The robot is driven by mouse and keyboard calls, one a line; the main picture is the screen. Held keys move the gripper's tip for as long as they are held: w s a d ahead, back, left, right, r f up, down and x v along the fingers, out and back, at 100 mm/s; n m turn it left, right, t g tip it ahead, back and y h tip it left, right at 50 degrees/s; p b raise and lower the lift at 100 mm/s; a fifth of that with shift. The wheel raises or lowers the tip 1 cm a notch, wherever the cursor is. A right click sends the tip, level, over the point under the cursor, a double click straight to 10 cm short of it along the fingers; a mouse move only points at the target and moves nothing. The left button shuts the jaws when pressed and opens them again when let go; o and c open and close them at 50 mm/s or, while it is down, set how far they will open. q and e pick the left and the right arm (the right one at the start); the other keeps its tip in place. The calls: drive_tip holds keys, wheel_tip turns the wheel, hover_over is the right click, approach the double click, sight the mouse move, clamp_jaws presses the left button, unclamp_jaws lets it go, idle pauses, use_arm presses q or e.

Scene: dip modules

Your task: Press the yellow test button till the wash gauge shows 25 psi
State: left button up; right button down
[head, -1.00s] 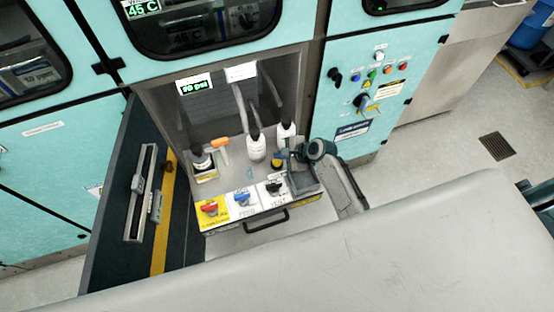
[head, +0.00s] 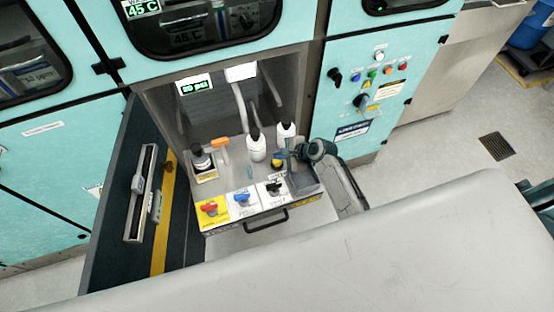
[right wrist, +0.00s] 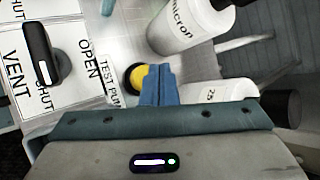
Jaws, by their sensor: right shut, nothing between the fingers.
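The yellow test button (head: 277,162) is on the panel's back right; it also shows in the right wrist view (right wrist: 136,77), beside a label starting "TEST PU". My right gripper (head: 285,155) is shut and empty. In the right wrist view its blue fingertips (right wrist: 160,72) are at the button's right edge and cover part of it. I cannot tell whether the button is pushed in. The wash gauge (head: 195,86) is a small green display above the panel. It reads in psi, but its blurred digits are hard to tell. My left gripper is not in view.
White bottles (head: 257,148) stand close behind the button. Red (head: 210,208), blue (head: 242,199) and black (head: 273,188) valve handles line the panel's front, above a black drawer handle (head: 265,220). An orange handle (head: 220,143) is at the back left.

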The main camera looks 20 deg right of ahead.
drive_tip(key=shift+f, duration=0.15)
drive_tip(key=shift+f, duration=0.3)
idle(0.3)
drive_tip(key=shift+f+b, duration=0.35)
drive_tip(key=shift+f, duration=0.3)
idle(0.8)
drive_tip(key=shift+r, duration=0.15)
drive_tip(key=shift+r+p, duration=0.95)
drive_tip(key=shift+p, duration=0.25)
